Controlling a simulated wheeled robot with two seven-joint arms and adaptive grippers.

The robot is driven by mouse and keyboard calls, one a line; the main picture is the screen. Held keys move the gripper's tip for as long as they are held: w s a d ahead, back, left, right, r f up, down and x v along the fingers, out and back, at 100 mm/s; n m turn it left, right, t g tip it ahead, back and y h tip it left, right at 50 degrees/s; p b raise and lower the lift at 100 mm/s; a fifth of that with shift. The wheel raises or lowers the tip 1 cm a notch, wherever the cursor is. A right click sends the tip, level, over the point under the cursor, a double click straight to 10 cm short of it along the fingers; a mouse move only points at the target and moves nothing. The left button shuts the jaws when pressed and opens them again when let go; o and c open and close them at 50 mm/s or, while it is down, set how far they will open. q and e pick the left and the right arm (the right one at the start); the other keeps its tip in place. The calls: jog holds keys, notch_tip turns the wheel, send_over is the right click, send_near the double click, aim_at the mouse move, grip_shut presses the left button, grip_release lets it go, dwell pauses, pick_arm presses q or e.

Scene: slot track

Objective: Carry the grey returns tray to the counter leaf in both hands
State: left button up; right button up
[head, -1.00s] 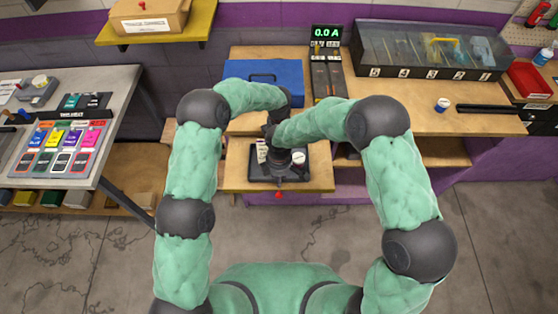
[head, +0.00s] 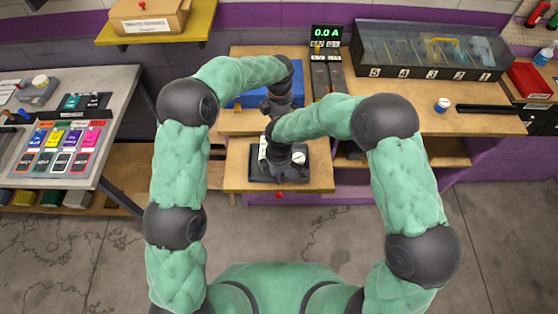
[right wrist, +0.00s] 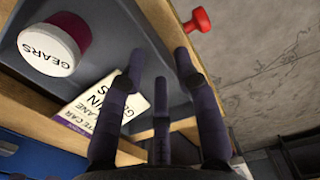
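The dark grey tray (head: 294,176) lies flat on a small wooden leaf (head: 322,177) with a red knob in front.
The blue case (head: 246,99) is on the main bench behind the leaf. A display reading 0.0 A (head: 326,35) and a glass-topped case (head: 430,52) stand farther back. A grey side table (head: 125,85) is at left.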

notch_tip(320, 180, up, 10)
jog(key=shift+f, duration=0.25)
jog(key=shift+s+f, duration=0.1)
jog(key=shift+s, duration=0.05)
dwell(0.5)
